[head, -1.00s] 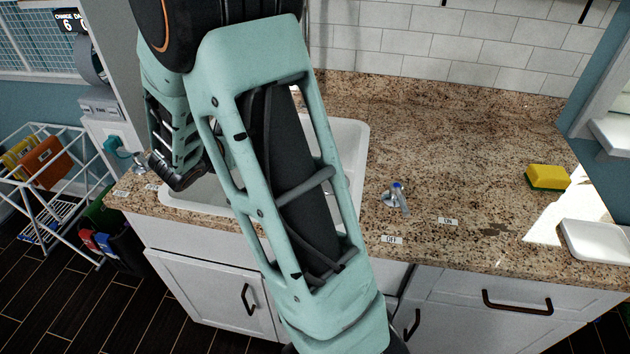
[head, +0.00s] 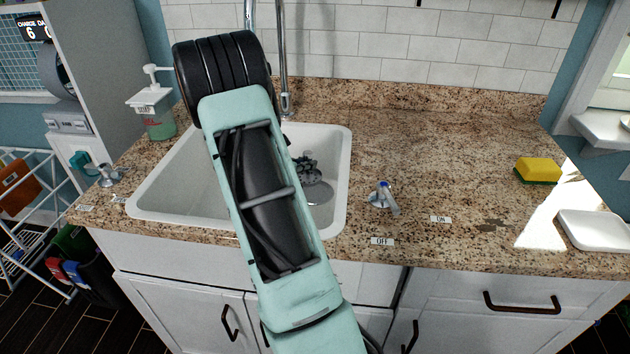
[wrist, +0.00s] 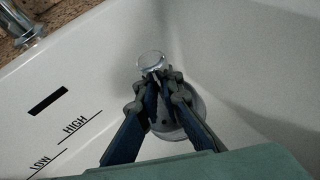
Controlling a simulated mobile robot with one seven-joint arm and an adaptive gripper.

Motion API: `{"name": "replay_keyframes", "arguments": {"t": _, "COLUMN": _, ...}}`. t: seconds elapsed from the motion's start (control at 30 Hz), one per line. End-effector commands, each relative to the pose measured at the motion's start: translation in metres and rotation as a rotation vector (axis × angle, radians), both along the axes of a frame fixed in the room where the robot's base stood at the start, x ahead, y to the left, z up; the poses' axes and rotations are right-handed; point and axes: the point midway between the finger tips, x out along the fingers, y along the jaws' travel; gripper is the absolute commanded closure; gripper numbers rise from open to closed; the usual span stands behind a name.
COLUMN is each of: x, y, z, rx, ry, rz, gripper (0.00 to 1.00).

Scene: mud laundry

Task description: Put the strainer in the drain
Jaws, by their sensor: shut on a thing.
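The white sink (head: 165,190) is set in the granite counter. The drain (head: 318,193) is a round grey metal disc in its floor, and it also shows partly behind my fingers in the wrist view (wrist: 198,106). My gripper (wrist: 160,76) is down inside the sink, shut on a small, shiny round metal piece, which looks like the strainer (wrist: 150,60). The strainer is at the fingertips, up and left of the drain in the wrist view. In the head view my gripper (head: 306,168) is partly hidden by my arm, and I cannot make out the strainer there.
The faucet (head: 284,75) rises behind the sink. A soap dispenser (head: 155,112) stands at the back left. A blue-marked tap handle (head: 383,195) is right of the sink. A yellow sponge (head: 538,169) and white dish (head: 594,230) lie far right.

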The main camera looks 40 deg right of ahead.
Motion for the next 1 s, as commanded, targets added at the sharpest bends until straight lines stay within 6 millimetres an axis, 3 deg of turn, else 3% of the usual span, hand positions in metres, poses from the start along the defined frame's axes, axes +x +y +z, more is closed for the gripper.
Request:
{"name": "replay_keyframes", "arguments": {"t": 0.03, "x": 0.0, "y": -0.008, "z": -0.012, "rx": 0.001, "ry": 0.004, "rz": 0.0, "gripper": 1.0}}
{"name": "replay_keyframes", "arguments": {"t": 0.2, "x": 0.002, "y": -0.023, "z": -0.03, "rx": 0.001, "ry": 0.001, "rz": 0.0, "gripper": 1.0}}
{"name": "replay_keyframes", "arguments": {"t": 0.37, "x": 0.003, "y": -0.029, "z": -0.036, "rx": 0.0, "ry": 0.0, "rz": 0.001, "gripper": 1.0}}
{"name": "replay_keyframes", "arguments": {"t": 0.6, "x": 0.002, "y": -0.034, "z": -0.069, "rx": 0.003, "ry": 0.002, "rz": 0.001, "gripper": 1.0}}
{"name": "replay_keyframes", "arguments": {"t": 1.0, "x": 0.003, "y": -0.034, "z": -0.076, "rx": -0.001, "ry": 0.0, "rz": 0.002, "gripper": 1.0}}
